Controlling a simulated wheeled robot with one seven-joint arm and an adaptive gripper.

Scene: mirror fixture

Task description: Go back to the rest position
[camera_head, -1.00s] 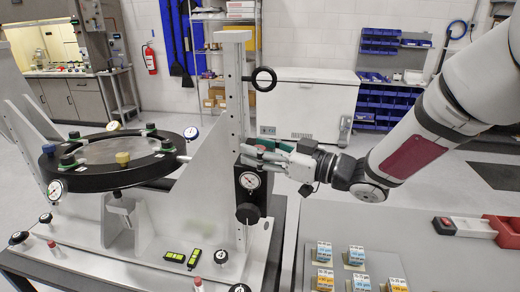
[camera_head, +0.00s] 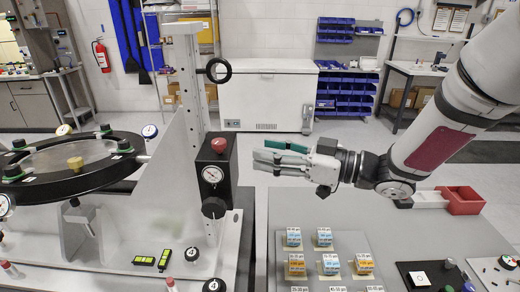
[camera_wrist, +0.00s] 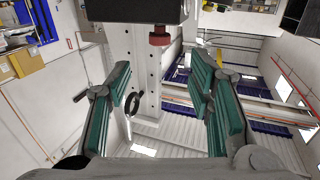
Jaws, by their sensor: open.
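My gripper (camera_head: 282,157) is in the middle of the head view, to the right of the mirror fixture's upright post (camera_head: 190,110) and apart from it. It points left toward the dial gauge block (camera_head: 213,176) with the red knob (camera_head: 219,145). In the wrist view my gripper (camera_wrist: 165,115) shows its two green-padded fingers spread wide, with nothing between them. The red knob and the fixture post also show in the wrist view, beyond the fingers. The ring mirror mount (camera_head: 100,170) is at the left of the head view.
A grey table (camera_head: 400,240) below my arm holds several small labelled boxes (camera_head: 324,238) and a red bin (camera_head: 462,200). A ring handle (camera_head: 219,70) sticks out from the post. A white chest freezer (camera_head: 268,95) stands behind.

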